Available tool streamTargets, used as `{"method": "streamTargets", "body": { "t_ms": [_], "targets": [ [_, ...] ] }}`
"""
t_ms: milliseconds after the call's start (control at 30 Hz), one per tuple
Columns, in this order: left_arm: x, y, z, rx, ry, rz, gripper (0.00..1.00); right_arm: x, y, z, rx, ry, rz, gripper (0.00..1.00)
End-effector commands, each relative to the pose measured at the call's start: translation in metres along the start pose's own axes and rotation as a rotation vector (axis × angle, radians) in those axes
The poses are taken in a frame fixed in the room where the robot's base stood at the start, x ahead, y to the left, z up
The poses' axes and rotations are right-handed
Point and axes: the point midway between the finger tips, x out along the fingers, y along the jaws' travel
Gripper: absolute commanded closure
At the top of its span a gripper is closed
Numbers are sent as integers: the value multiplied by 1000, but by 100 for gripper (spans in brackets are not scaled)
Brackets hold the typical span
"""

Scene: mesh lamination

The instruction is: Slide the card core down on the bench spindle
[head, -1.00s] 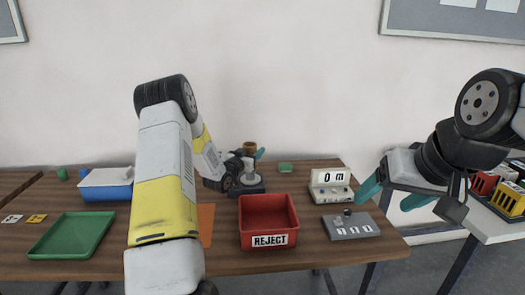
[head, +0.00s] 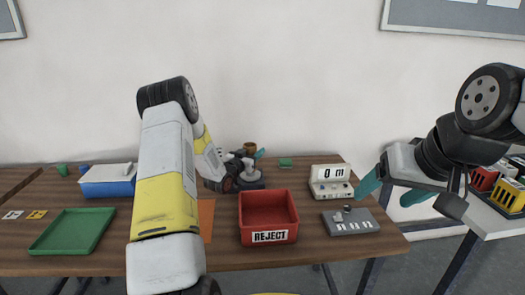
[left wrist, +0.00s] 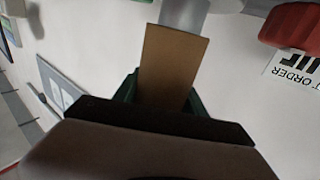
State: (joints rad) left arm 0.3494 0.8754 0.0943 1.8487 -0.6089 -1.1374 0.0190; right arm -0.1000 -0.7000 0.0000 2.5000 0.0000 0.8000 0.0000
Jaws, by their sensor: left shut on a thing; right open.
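The brown card core (head: 249,147) stands above the dark bench spindle (head: 252,183) at the back middle of the bench. My left gripper (head: 256,153) is shut on the core, with one teal fingertip showing at its right side. In the left wrist view the core (left wrist: 172,62) sits between the green fingers, with a grey part beyond it. Most of the spindle's post is hidden by my left gripper, so I cannot tell how far the core is down on it. My right gripper (head: 393,193) is open and empty, off the bench's right end.
A red reject bin (head: 268,237) stands in front of the spindle. A meter box (head: 331,185) and a grey block (head: 350,222) are to the right. A green tray (head: 72,231) and a blue box (head: 108,181) are at the left. A small green block (head: 286,162) lies behind.

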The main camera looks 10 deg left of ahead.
Motion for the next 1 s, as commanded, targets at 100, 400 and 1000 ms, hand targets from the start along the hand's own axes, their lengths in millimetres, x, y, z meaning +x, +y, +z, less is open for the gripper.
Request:
{"method": "streamTargets", "body": {
  "t_ms": [100, 400, 1000],
  "targets": [
    [0, 0, 3, 0, 0, 0, 92, 0, 0, 0, 0, 0, 0, 26],
    [0, 0, 8, 0, 0, 0, 92, 0, 0, 0, 0, 0, 0, 26],
    [0, 0, 20, 1, 1, 0, 92, 0, 0, 0, 0, 0, 0, 26]
  ]
}}
